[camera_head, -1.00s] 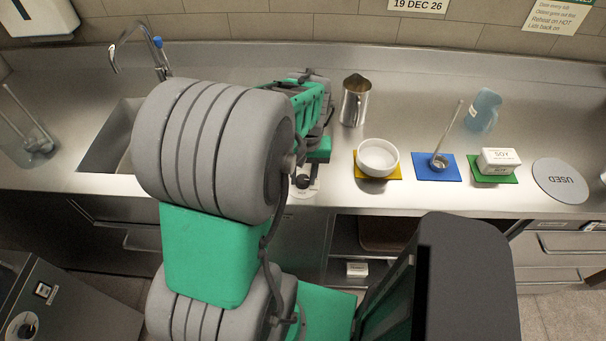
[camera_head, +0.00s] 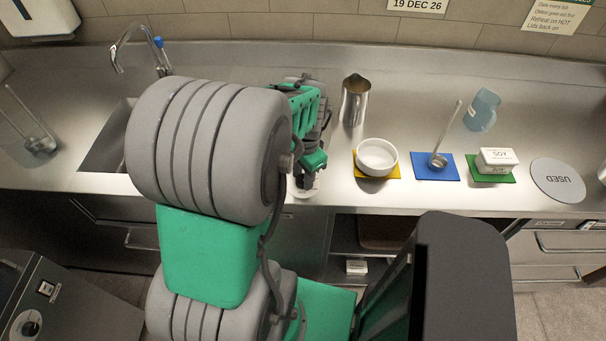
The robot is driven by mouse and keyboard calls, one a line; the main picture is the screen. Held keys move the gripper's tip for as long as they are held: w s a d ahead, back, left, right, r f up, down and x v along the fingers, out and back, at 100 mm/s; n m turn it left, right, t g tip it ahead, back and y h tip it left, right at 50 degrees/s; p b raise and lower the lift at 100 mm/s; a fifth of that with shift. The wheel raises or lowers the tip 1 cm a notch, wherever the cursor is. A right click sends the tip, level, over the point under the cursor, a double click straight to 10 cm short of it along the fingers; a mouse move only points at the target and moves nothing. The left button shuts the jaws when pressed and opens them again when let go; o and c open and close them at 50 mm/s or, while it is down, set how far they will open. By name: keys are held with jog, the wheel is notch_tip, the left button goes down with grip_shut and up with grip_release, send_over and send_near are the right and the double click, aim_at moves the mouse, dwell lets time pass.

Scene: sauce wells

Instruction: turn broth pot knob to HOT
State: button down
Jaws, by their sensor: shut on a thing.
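My gripper (camera_head: 308,182) points down at the counter's front edge, left of the yellow mat. It is shut, apparently on a knob on a pale round plate (camera_head: 307,194). The jaws and wrist hide the knob, so I cannot read its setting. No broth pot shows clearly; my arm covers much of the counter to the left. Another dark knob (camera_head: 29,327) on a white dial is on the dark appliance (camera_head: 75,300) at the lower left, apart from my gripper; its markings are too small to read.
A steel pitcher (camera_head: 354,100) stands behind my gripper on the right. A white bowl (camera_head: 376,156), a ladle (camera_head: 439,158), a SOY box (camera_head: 497,160) and a blue jug (camera_head: 483,110) stand further right, with a grey USED disc (camera_head: 557,181). A sink (camera_head: 108,140) is at left.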

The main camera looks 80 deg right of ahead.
jog(key=m, duration=0.5)
jog(key=shift+m, duration=0.3)
dwell(0.4)
jog(key=c, duration=1)
grip_release()
jog(key=r, duration=0.8)
jog(key=shift+s+a+b, duration=0.1)
jog(key=shift+a+b, duration=0.1)
jog(key=shift+b, duration=0.15)
